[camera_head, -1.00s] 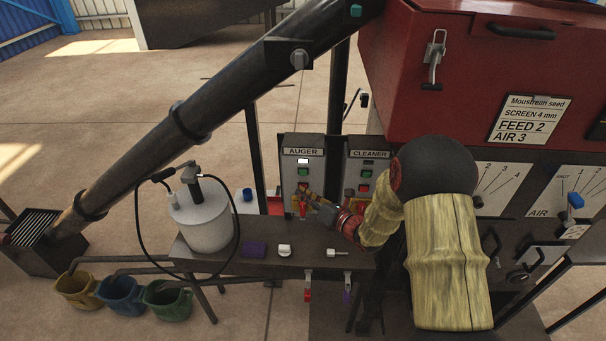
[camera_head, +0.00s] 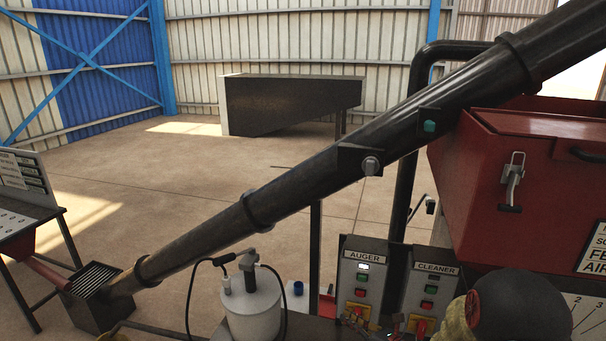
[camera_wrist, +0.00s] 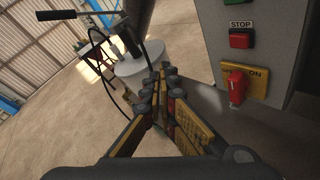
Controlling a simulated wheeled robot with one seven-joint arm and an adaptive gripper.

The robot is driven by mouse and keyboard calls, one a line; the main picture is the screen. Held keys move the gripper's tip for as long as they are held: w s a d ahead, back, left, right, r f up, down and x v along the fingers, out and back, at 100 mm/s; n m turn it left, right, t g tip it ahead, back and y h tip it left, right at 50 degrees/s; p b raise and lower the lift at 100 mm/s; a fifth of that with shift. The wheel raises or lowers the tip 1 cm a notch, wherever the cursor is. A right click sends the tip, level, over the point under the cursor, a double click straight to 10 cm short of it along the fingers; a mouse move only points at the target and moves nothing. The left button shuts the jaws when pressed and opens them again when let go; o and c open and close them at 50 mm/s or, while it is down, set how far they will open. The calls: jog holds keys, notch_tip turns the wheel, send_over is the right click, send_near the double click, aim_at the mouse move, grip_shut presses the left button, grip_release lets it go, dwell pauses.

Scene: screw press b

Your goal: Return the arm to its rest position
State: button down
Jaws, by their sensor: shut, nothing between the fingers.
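My gripper (camera_wrist: 163,85) is shut and empty in the wrist view, its yellow and black fingers together. It points toward the white canister (camera_wrist: 145,62) with the pump handle, left of a grey control box. That box carries a red STOP button (camera_wrist: 241,39) and a red switch lever (camera_wrist: 236,86) on a yellow plate. The fingers are apart from the lever. In the head view my arm (camera_head: 520,305) shows only at the bottom right, and the gripper is largely cut off by the lower edge. The AUGER box (camera_head: 362,275) and CLEANER box (camera_head: 430,290) stand beside it.
A long dark auger tube (camera_head: 310,185) slants across the head view. A red hopper (camera_head: 540,185) stands at the right. The canister also shows at the bottom (camera_head: 252,310). A grated box (camera_head: 97,290) is at lower left. Open floor lies behind the tube.

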jog(key=s+a+n+g+b, duration=0.1)
jog(key=s+a+n+g, duration=0.35)
jog(key=s+n, duration=0.5)
jog(key=s+a+n+g+b, duration=0.1)
jog(key=s+a+n+g, duration=0.2)
jog(key=s+n+g, duration=0.6)
jog(key=s+d+r+n+t+h+b, duration=0.1)
jog(key=s+d+n+h+b, duration=0.15)
jog(key=s+d+n, duration=0.35)
jog(key=s+d+r+n+t+h+b, duration=0.1)
jog(key=s+d+r+n+h+b, duration=0.15)
jog(key=s+n+h, duration=0.4)
jog(key=s+d+r+n+t+b, duration=0.2)
jog(key=s+d+r+t+b, duration=0.1)
jog(key=s+r+t+b, duration=0.1)
jog(key=shift+r+t, duration=0.45)
jog(key=shift+r, duration=0.7)
